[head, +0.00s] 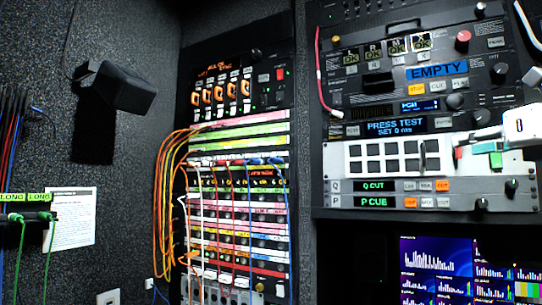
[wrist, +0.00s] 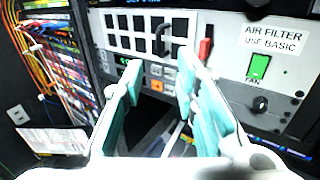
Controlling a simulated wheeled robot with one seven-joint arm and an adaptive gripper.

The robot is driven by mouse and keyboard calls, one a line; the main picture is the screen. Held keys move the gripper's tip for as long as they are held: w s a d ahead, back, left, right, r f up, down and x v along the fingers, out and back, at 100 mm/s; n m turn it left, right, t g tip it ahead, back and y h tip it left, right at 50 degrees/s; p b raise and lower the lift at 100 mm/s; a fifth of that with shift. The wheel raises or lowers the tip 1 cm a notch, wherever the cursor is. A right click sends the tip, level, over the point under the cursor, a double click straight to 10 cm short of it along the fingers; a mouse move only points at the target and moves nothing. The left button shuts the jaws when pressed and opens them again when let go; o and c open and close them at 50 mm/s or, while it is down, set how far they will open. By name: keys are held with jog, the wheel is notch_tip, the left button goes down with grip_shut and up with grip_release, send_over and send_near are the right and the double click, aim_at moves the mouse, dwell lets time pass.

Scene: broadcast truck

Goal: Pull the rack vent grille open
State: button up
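The vent grille (head: 378,178) is a pale panel with two rows of dark square openings, set flush in the right rack. It also shows in the wrist view (wrist: 122,46), where a dark upright handle (wrist: 163,39) stands near its right end. A red lever (wrist: 205,47) is just right of the grille. My gripper (wrist: 157,76) has two teal-padded fingers, spread apart with nothing between them. In the head view a white part of my arm (head: 507,134) covers the panel's right end.
Right of the lever are an "AIR FILTER" label (wrist: 273,38), a green fan switch (wrist: 260,66) and a black knob (wrist: 260,104). A cue-button unit (head: 430,194) sits below the grille. Cables (head: 165,200) hang at the left rack; a lamp (head: 115,87) juts from the wall.

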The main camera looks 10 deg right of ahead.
aim_at(427, 151)
jog(key=w, duration=1.3)
jog(key=shift+f+p, duration=0.1)
jog(key=shift+p, duration=0.2)
grip_shut()
